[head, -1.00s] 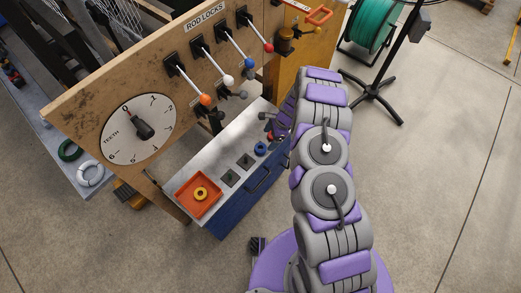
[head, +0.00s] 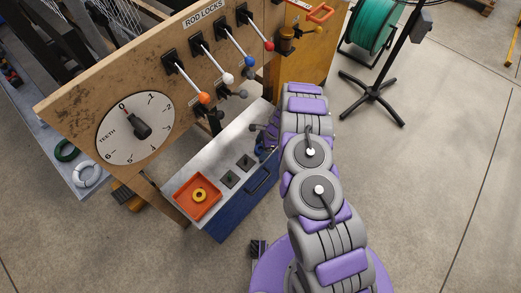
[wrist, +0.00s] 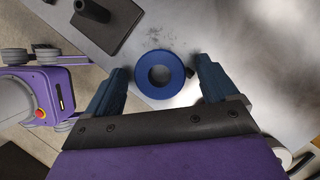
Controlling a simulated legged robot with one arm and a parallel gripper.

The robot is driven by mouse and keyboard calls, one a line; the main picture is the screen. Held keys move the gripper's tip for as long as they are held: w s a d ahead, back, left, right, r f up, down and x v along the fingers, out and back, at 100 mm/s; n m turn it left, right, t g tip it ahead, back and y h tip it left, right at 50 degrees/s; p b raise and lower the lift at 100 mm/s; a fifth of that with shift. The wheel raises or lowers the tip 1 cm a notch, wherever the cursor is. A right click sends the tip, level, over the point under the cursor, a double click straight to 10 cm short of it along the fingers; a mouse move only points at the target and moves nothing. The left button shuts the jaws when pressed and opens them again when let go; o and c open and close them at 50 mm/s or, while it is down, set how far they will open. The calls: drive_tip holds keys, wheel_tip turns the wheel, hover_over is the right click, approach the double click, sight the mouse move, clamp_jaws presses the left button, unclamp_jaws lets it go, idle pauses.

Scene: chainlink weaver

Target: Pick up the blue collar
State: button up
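The blue collar (wrist: 142,78) is a flat ring with a round hole, lying on the grey bench top (wrist: 240,35) in the wrist view. My gripper (wrist: 160,70) is open. Its two dark blue fingers are on either side of the collar, with a gap to it on both sides. In the head view my gripper (head: 267,140) is low over the right end of the bench and mostly hides the collar there.
An orange tray (head: 183,197) with a yellow collar (head: 200,187) is at the bench's near left end. Two dark square plates are between it and my gripper. The wooden panel (head: 80,100) with a dial (head: 110,145) and lock levers rises behind the bench.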

sight(258, 148)
drive_tip(key=c, duration=1.3)
drive_tip(key=shift+r, duration=0.55)
wheel_tip(258, 148, up, 3)
drive_tip(key=shift+w+f+p, duration=0.1)
drive_tip(key=shift+f+p, duration=0.05)
drive_tip(key=shift+p, duration=0.55)
drive_tip(key=s+d, duration=0.1)
drive_tip(key=s, duration=0.4)
drive_tip(key=s+d+r+p, duration=0.1)
drive_tip(key=s+d, duration=0.1)
drive_tip(key=s, duration=0.3)
drive_tip(key=s+d, duration=0.1)
drive_tip(key=s, duration=0.4)
drive_tip(key=shift+s+d+r, duration=0.15)
drive_tip(key=shift+s+d, duration=0.1)
drive_tip(key=shift+d, duration=0.15)
